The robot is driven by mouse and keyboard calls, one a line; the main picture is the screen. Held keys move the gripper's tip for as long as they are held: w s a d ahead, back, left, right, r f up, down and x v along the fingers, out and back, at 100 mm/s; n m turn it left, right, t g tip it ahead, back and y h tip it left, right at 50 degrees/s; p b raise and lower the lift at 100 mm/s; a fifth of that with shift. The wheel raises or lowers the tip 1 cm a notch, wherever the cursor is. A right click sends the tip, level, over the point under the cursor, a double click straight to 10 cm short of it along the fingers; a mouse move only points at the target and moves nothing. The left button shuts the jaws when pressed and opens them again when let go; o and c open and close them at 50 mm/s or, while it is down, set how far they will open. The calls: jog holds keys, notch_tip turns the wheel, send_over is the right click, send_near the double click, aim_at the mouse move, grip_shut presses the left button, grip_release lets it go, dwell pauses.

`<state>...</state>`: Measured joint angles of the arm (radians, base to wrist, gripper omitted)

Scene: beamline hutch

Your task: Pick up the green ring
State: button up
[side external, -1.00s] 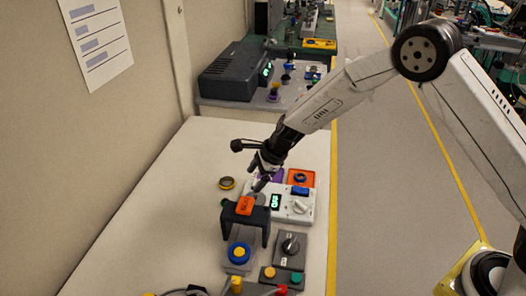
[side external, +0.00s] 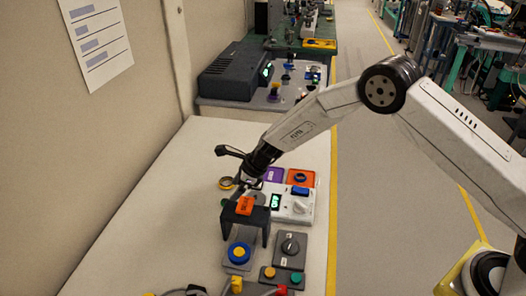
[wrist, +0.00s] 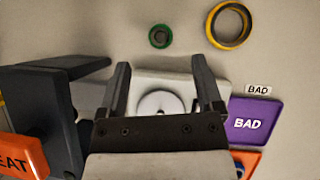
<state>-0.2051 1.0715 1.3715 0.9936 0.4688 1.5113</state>
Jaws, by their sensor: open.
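The small green ring (wrist: 160,37) lies flat on the pale bench, with a dark centre, at the top middle of the wrist view. In the side view only a bit of the green ring (side external: 225,203) shows, at the left of the dark bridge. My gripper (wrist: 162,75) is open and empty, its two dark fingers spread. In the wrist view the ring appears beyond the fingertips, between their lines and apart from them. In the side view my gripper (side external: 240,193) is over the bench behind the bridge, its fingertips partly hard to make out.
A larger yellow-and-black ring (wrist: 229,25) lies near the green one. The dark bridge (wrist: 48,115) with an orange label stands close at left. A pale plate with a round piece (wrist: 160,103) is below the fingers. A purple "BAD" tray (wrist: 254,124) is at right.

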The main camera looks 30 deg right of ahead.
aim_at(228, 198)
jog(key=shift+a+f, duration=0.1)
jog(key=shift+x, duration=2.55)
jog(key=shift+c, duration=0.2)
grip_shut()
